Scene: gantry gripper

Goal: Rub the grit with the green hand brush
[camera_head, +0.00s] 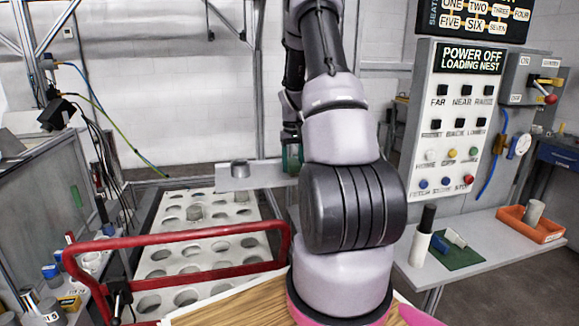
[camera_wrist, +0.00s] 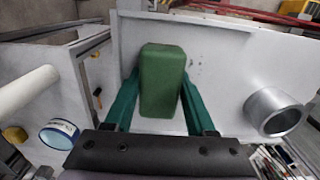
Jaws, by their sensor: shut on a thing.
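The green hand brush (camera_wrist: 161,75) is a rounded green block between the two teal fingers of my gripper (camera_wrist: 160,88) in the wrist view. My gripper is shut on it. The brush is over a pale grey plate (camera_wrist: 225,90); I cannot tell whether it touches the plate. A few small dark specks of grit (camera_wrist: 196,62) lie on the plate just right of the brush. In the head view my gripper (camera_head: 291,157) is at the plate's right end (camera_head: 262,173), partly hidden by my arm. The grit is too small to see there.
A white nest with round holes (camera_head: 160,235) and a red rail (camera_head: 180,240) lie in front. A control panel (camera_head: 455,120) stands right.

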